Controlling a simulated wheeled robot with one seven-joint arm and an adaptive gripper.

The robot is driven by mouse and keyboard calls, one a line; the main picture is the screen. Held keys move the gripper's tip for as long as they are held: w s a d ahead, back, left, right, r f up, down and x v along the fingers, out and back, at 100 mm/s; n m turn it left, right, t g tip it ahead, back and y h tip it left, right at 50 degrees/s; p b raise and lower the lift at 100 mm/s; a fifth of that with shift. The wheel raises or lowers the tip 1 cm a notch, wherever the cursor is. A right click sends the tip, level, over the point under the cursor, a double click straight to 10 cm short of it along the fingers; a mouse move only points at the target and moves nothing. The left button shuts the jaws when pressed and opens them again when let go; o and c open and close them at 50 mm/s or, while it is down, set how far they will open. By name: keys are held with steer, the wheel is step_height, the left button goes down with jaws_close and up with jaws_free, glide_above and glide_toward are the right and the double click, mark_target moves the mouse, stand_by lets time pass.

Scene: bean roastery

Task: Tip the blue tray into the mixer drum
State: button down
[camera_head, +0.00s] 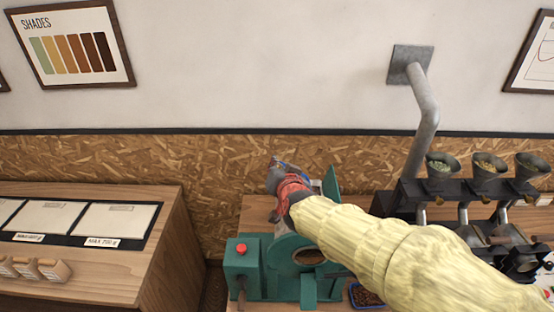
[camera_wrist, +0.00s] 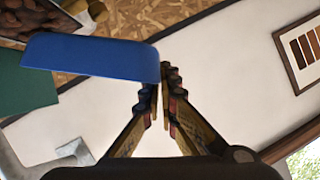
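My gripper (camera_head: 277,176) is raised over the back of the teal machine in the head view. A little blue of the tray (camera_head: 290,165) shows beside it, mostly hidden. In the wrist view my gripper (camera_wrist: 161,82) has its fingers together at the right end of the blue tray (camera_wrist: 90,56), gripping its edge. The tray's smooth blue side faces the wrist camera; its inside is hidden. The teal mixer (camera_head: 258,268) stands on the wooden table, with a round opening (camera_head: 308,257) at its front, partly covered by my arm. I cannot tell whether the tray is over the drum.
A dark blue tray of brown beans (camera_head: 367,296) lies right of the mixer, partly behind my arm. Several hoppers (camera_head: 488,166) stand on a dark rack at right, below a grey wall pipe (camera_head: 425,110). A wooden counter (camera_head: 150,270) stands at left, with a gap before the table.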

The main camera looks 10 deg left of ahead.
steer(key=shift+s+a+f+n+h+p, duration=0.25)
steer(key=shift+a+f+n+h+p, duration=0.4)
steer(key=shift+p, duration=3.25)
steer(key=p, duration=0.1)
steer(key=n+p, duration=0.1)
steer(key=p, duration=0.1)
steer(key=shift+a+f, duration=0.2)
steer(key=shift+f, duration=0.05)
steer(key=shift+s+a+f+n+t+h+p, duration=0.1)
steer(key=shift+a+f+n+t+h+p, duration=0.35)
steer(key=shift+p, duration=1.05)
steer(key=shift+s+a+f+n+g+h+p, duration=0.1)
steer(key=shift+f+n+h+p, duration=0.6)
steer(key=shift+p, duration=0.75)
steer(key=shift+f, duration=0.15)
